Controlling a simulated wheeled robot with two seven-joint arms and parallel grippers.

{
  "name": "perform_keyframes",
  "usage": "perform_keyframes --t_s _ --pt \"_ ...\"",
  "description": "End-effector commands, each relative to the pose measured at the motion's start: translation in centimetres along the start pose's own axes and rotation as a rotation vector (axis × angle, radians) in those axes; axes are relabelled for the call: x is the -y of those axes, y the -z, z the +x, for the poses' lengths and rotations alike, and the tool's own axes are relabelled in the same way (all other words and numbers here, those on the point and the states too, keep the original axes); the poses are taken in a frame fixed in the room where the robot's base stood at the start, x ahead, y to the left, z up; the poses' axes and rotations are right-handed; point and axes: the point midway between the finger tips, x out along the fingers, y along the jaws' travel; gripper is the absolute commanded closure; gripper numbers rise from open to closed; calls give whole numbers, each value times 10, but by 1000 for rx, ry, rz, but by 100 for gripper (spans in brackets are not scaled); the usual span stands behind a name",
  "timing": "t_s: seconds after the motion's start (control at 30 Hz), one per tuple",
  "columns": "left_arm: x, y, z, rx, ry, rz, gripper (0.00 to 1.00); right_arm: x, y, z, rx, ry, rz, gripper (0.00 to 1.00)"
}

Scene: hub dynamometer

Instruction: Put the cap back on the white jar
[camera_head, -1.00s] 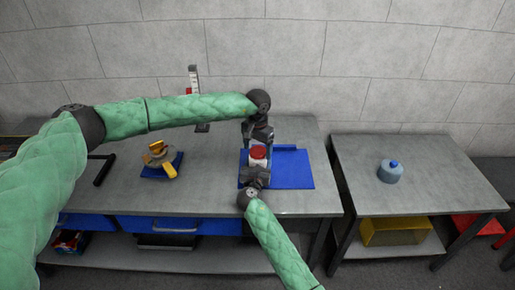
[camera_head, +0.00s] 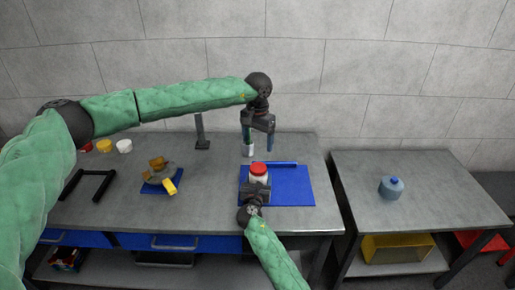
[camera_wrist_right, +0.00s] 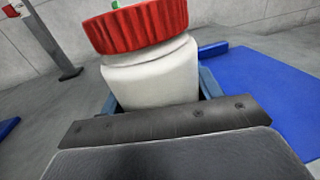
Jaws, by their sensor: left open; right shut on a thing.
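The white jar (camera_head: 261,180) stands at the blue mat, with the red cap (camera_head: 258,168) on its top. In the right wrist view the jar (camera_wrist_right: 152,78) fills the middle, and the ribbed red cap (camera_wrist_right: 140,25) sits over its mouth; whether it is fully tightened I cannot tell. My right gripper (camera_head: 259,186) is shut around the jar's lower body from the front. My left gripper (camera_head: 259,144) is open and empty, above and behind the jar, fingers pointing down, apart from the cap.
The blue mat (camera_head: 293,187) lies under the jar. A small white and green item (camera_head: 248,151) shows by my left finger. Left are a blue tray (camera_head: 151,187) with yellow-brown parts, a black handle (camera_head: 92,185) and small lids (camera_head: 104,146). A blue-grey jug (camera_head: 391,187) stands on the right table.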

Motion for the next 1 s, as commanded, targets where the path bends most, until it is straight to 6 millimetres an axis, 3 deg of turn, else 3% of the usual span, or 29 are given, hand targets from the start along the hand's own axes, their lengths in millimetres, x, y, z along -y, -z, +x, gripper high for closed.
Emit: perform_keyframes --t_s 0.37,0.4,0.5,0.83,1.0 --pt "0 0 -5 0 0 0 20 1 0 0 0 1 -1 100" --pt "0 0 -5 0 0 0 20 1 0 0 0 1 -1 30" --pt "0 0 -5 0 0 0 20 0 0 0 0 1 0 11" --pt "0 0 -4 0 0 0 20 0 1 -2 0 0 0 11" --pt "0 0 3 1 0 0 20 0 3 -20 0 -1 2 11"
